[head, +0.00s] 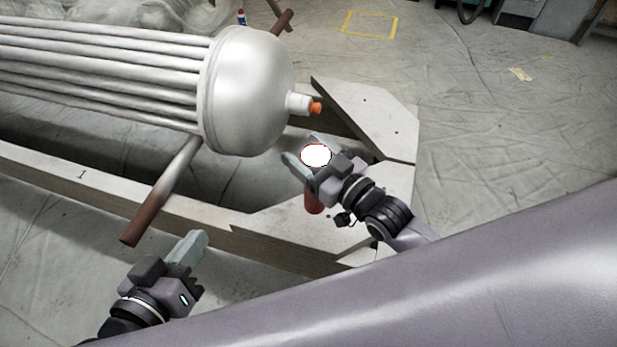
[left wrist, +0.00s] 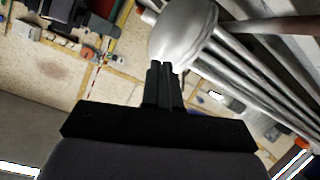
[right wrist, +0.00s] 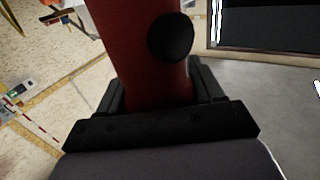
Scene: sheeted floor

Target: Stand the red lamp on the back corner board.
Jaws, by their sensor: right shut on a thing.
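The red lamp (head: 314,202) has a bright white top and looks roughly upright. My right gripper (head: 304,153) is shut around its body. In the right wrist view the red lamp (right wrist: 145,50), with a round black knob, fills the space between the fingers. It appears over the near corner board (head: 285,232); I cannot tell whether its base touches it. The back corner board (head: 372,112) lies beyond the lamp, pale and bare. My left gripper (head: 192,248) is empty at the lower left, outside the frame; its fingers (left wrist: 165,84) are together.
A large metal vessel with pipes (head: 250,90) lies on the left, its orange-tipped nozzle (head: 305,104) pointing toward the back board. A rusty bar (head: 160,195) sticks out under it. Wooden beams (head: 110,190) run along the near side.

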